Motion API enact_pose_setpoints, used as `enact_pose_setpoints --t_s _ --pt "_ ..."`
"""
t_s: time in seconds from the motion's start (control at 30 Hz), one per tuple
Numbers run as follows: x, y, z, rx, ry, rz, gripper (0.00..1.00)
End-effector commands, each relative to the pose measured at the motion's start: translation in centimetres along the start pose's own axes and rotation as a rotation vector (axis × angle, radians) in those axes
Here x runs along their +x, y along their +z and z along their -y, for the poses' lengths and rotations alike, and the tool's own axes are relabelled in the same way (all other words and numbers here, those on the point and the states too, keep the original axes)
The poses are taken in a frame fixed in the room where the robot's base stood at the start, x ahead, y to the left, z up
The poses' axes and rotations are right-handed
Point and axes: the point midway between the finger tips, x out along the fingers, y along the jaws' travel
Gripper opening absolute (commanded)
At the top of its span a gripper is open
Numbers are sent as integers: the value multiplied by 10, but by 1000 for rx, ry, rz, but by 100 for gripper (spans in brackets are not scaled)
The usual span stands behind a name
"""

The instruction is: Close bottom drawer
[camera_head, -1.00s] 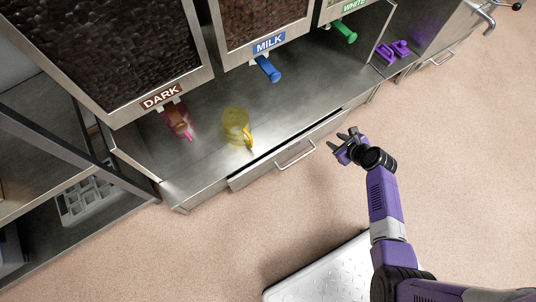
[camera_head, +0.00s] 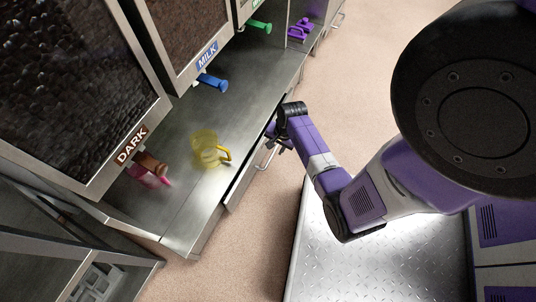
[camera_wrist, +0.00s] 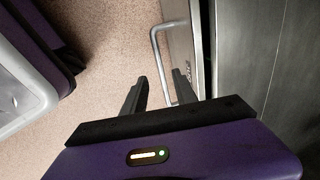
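The drawer (camera_head: 238,192) under the steel counter stands slightly open, with a narrow dark gap along its top in the head view. Its bar handle (camera_head: 265,161) faces the floor side, and the handle also shows in the wrist view (camera_wrist: 154,48). My gripper (camera_head: 273,136) is close to the drawer front, near the far end of the handle. In the wrist view my gripper (camera_wrist: 160,76) has its dark fingers apart, with the handle's lower part showing between them. I cannot tell whether they touch the handle or the drawer. My arm partly hides the drawer's far end.
The steel counter (camera_head: 245,105) holds a yellow jug (camera_head: 208,150) and a pink item (camera_head: 149,178). Dispensers with a blue lever (camera_head: 212,82) and a green lever (camera_head: 259,26) hang above. Purple pieces (camera_head: 299,30) lie farther along. The floor (camera_head: 335,75) beside the counter is clear.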

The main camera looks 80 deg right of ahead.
Motion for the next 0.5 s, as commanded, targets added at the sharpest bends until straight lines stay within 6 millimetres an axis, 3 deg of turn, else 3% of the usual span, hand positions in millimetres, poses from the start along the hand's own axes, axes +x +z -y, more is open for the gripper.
enact_pose_setpoints --t_s 0.3,0.5 --pt "50 0 -1 0 -1 1 34" --pt "70 0 0 0 -1 0 34"
